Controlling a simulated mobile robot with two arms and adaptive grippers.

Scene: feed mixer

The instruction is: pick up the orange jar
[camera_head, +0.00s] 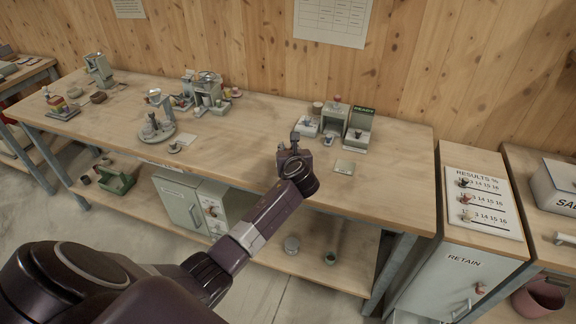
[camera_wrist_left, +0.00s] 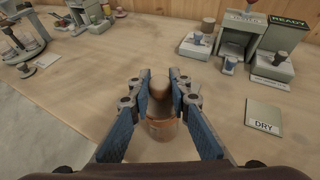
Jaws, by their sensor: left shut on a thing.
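The orange jar (camera_wrist_left: 160,128) shows in the left wrist view between the two blue-padded fingers of my left gripper (camera_wrist_left: 160,95). It is small, orange-brown and see-through, with a rounded brownish top. The fingers are shut on its sides. In the head view my left gripper (camera_head: 295,148) is over the front part of the workbench, and the jar is hidden there behind the gripper and wrist. I cannot tell whether the jar touches the bench. My right gripper is not in view.
A card marked DRY (camera_wrist_left: 263,116) lies on the bench (camera_head: 390,180) right of the gripper. Grey machines (camera_head: 335,118) stand behind it, one marked READY (camera_head: 357,128). A round stand (camera_head: 157,131) is further left. A RETAIN cabinet (camera_head: 450,270) stands at the right.

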